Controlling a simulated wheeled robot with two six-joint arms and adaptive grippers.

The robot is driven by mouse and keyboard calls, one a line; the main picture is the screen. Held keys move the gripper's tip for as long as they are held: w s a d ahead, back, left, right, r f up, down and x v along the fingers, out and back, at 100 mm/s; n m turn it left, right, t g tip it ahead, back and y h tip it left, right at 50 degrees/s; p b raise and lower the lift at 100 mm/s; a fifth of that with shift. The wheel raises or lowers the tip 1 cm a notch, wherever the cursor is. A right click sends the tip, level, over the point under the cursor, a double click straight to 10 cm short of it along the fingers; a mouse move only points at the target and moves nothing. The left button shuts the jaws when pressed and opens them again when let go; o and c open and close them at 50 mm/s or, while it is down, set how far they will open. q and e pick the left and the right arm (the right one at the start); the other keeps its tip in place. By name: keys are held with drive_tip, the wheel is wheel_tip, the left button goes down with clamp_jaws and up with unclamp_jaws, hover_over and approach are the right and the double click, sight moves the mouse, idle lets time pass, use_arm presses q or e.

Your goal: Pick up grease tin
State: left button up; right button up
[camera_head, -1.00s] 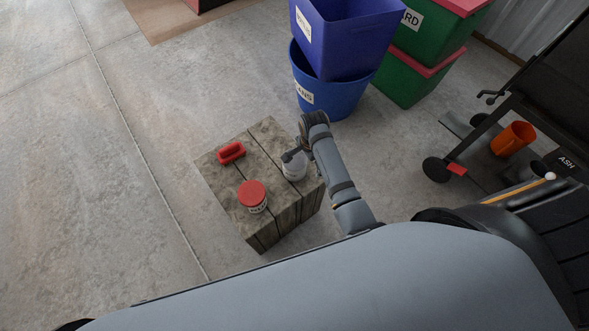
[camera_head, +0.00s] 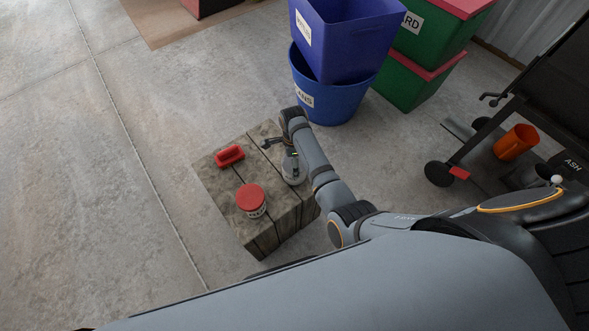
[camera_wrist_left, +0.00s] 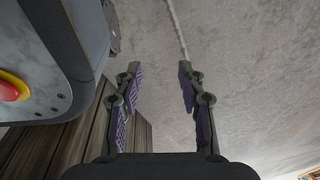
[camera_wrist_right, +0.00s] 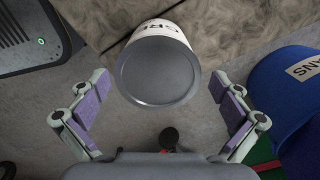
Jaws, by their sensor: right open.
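The grease tin (camera_head: 292,170) is a pale tin with a grey lid near the right edge of a wooden block. My right gripper (camera_head: 281,149) is just above and behind it in the head view. In the right wrist view the tin (camera_wrist_right: 158,68) shows its grey lid and part of a "GRE" label. It lies between the open fingers of my right gripper (camera_wrist_right: 150,92), with a gap on both sides. My left gripper (camera_wrist_left: 158,75) is open and empty above bare floor in the left wrist view; I do not see it in the head view.
On the wooden block (camera_head: 222,192) stand a red-lidded tin (camera_head: 251,198) and a red-handled item (camera_head: 229,155). Blue bins (camera_head: 335,95) and green crates (camera_head: 405,80) stand behind. A dark cart (camera_head: 510,110) with an orange cup (camera_head: 515,142) is at right. Floor at left is clear.

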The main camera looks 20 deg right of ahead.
drive_tip(key=f, duration=0.2)
drive_tip(key=f+b, duration=0.1)
drive_tip(key=f, duration=0.2)
drive_tip(key=shift+s+d+b, duration=0.15)
drive_tip(key=shift+s+b, duration=0.05)
drive_tip(key=shift+b, duration=0.1)
use_arm(q)
drive_tip(key=w, duration=0.2)
drive_tip(key=shift+w+r, duration=0.1)
drive_tip(key=shift+w, duration=0.3)
use_arm(e)
drive_tip(key=shift+r, duration=0.1)
drive_tip(key=c, duration=1.4)
